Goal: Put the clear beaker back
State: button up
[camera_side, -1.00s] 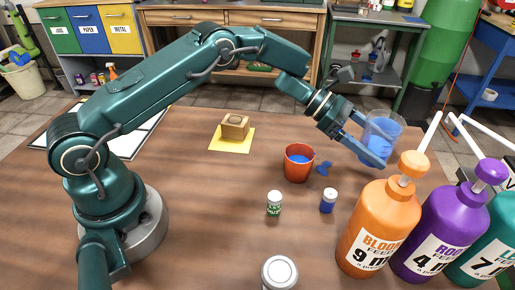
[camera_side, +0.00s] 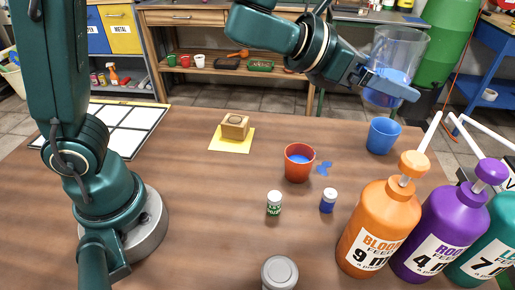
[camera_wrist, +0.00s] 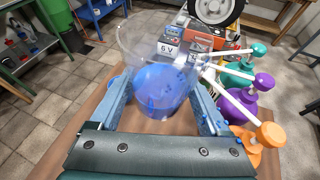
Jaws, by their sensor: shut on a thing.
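The clear beaker (camera_side: 400,47) has blue liquid in its lower part. My gripper (camera_side: 396,84) is shut on the beaker's lower half, with a finger on each side, and holds it high above the table's far right part, nearly upright. In the wrist view the beaker (camera_wrist: 158,62) sits between both fingers (camera_wrist: 160,92), and the blue liquid shows through its wall. The part of the beaker behind the near finger is hidden in the side view.
A blue cup (camera_side: 383,136) stands below the beaker. A red cup (camera_side: 299,170) holds blue liquid, beside a blue spill (camera_side: 324,168). Pump bottles (camera_side: 376,232) stand front right. A wooden block (camera_side: 235,127) rests on a yellow pad (camera_side: 231,146). A gridded white board (camera_side: 125,140) lies left.

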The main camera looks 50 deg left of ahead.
jog(key=s+a+n+t+y, duration=0.1)
jog(key=s+a+n+y, duration=0.45)
jog(key=s+a, duration=0.65)
jog(key=s+a+f+n+g+y, duration=0.2)
jog(key=a+n+g+y, duration=0.2)
jog(key=a+n+y, duration=0.4)
jog(key=s+a+f+n+g+y, duration=0.25)
jog(key=a+n+g+y, duration=0.2)
jog(key=a, duration=0.45)
jog(key=s+a+f+n+g, duration=0.3)
jog(key=s+a+n+g, duration=0.3)
jog(key=s, duration=0.2)
jog(key=s+a+f+n+g, duration=0.4)
jog(key=s+a+n+g, duration=0.2)
jog(key=s, duration=0.2)
send_over(175, 133)
jog(key=shift+h, duration=0.4)
notch_tip(175, 133, down, 6)
jog(key=shift+f, duration=2.1)
